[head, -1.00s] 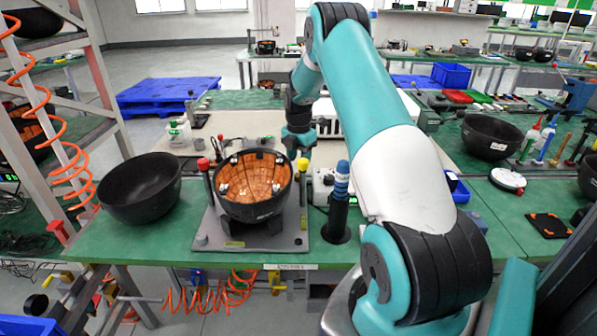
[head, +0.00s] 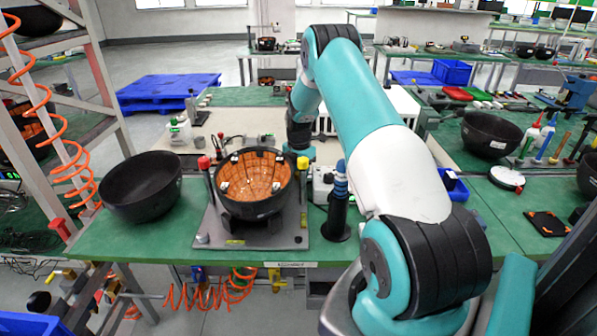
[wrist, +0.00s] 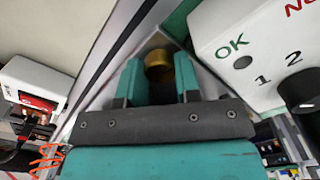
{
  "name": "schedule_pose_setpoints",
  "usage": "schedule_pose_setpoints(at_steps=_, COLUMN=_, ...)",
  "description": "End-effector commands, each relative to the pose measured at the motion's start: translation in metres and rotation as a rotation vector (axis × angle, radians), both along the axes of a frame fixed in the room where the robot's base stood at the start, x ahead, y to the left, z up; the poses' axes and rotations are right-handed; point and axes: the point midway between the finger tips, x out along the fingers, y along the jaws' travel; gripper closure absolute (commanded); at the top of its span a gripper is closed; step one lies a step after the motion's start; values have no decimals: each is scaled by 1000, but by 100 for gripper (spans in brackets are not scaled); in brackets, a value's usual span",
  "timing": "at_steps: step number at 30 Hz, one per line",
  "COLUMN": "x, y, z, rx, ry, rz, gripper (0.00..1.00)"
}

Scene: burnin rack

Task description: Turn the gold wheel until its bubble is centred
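The gold wheel (wrist: 158,64) shows in the wrist view as a short brass-coloured cylinder, just past and between my fingertips. My gripper (wrist: 160,72) has two teal fingers standing apart, one on each side of the wheel's near edge; I cannot tell whether either touches it. In the head view my wrist reaches down behind the black bowl with the copper-coloured inside (head: 255,180), and my fingertips and the wheel cannot be made out. I cannot make out the bubble in either view.
In the wrist view a white box marked OK, 1 and 2 (wrist: 222,62), with a dark knob, stands close to the right of my fingers. A white device (wrist: 35,80) is at left. In the head view a black bowl (head: 140,187) and dark cylinder (head: 336,218) flank the fixture plate (head: 210,225).

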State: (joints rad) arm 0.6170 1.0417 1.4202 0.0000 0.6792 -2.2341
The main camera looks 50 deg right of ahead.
Motion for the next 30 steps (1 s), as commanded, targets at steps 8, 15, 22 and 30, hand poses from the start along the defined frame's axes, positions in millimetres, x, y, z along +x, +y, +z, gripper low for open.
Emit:
schedule_pose_setpoints(at_steps=8, x=0, y=0, z=-1, rx=0, ry=0, rz=-258, gripper=93)
schedule_pose_setpoints(at_steps=15, x=0, y=0, z=0, rx=1, ry=1, rz=-400, gripper=93)
schedule_pose_setpoints(at_steps=22, x=-1, y=0, z=1, rx=1, ry=2, rz=-401, gripper=93)
schedule_pose_setpoints(at_steps=30, x=0, y=0, z=0, rx=0, ry=1, rz=-399, gripper=58)
